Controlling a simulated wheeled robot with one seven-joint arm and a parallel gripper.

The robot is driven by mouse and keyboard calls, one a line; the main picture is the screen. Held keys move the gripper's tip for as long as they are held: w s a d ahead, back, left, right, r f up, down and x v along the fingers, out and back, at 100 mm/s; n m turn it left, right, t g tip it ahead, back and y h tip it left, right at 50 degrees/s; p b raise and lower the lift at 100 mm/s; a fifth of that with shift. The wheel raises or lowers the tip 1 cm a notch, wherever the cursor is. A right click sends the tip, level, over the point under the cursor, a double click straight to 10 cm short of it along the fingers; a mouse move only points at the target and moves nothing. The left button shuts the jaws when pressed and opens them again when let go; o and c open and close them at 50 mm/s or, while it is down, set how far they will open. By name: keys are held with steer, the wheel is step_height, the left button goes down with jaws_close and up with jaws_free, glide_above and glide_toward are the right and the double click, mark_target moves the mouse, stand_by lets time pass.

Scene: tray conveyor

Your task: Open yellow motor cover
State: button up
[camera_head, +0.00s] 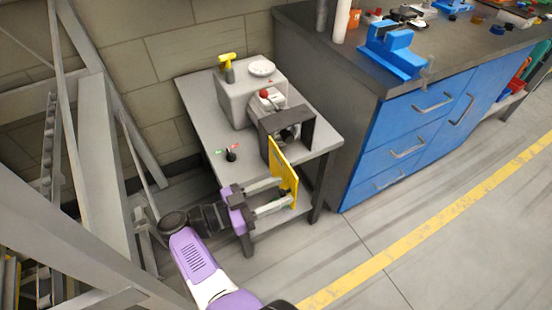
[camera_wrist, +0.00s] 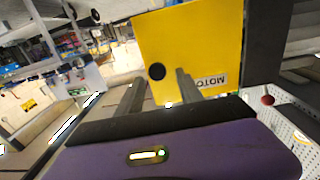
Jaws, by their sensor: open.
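The yellow motor cover (camera_head: 284,164) is a flat panel on the front of a dark grey frame (camera_head: 304,120) on the small grey table. It stands swung out from the frame, and the motor parts show in the frame's opening. In the wrist view the cover (camera_wrist: 205,45) fills the upper middle, with an upside-down "MOTOR" label (camera_wrist: 208,80) and a black round spot (camera_wrist: 157,71). My gripper (camera_head: 283,191) is open, its two fingers pointing at the cover's face. The fingers also show in the wrist view (camera_wrist: 158,84). Whether they touch the panel I cannot tell.
The grey table (camera_head: 205,107) holds a grey machine housing (camera_head: 236,104), a yellow-handled item (camera_head: 226,66), a white dish (camera_head: 262,68) and a small black lever (camera_head: 231,155). A blue-drawered workbench (camera_head: 400,140) stands close on the right. Metal beams (camera_head: 95,150) rise on the left.

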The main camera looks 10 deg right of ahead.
step_height(320, 180, up, 19)
steer(key=p, duration=0.6)
steer(key=shift+p, duration=0.3)
steer(key=shift+f, duration=0.1)
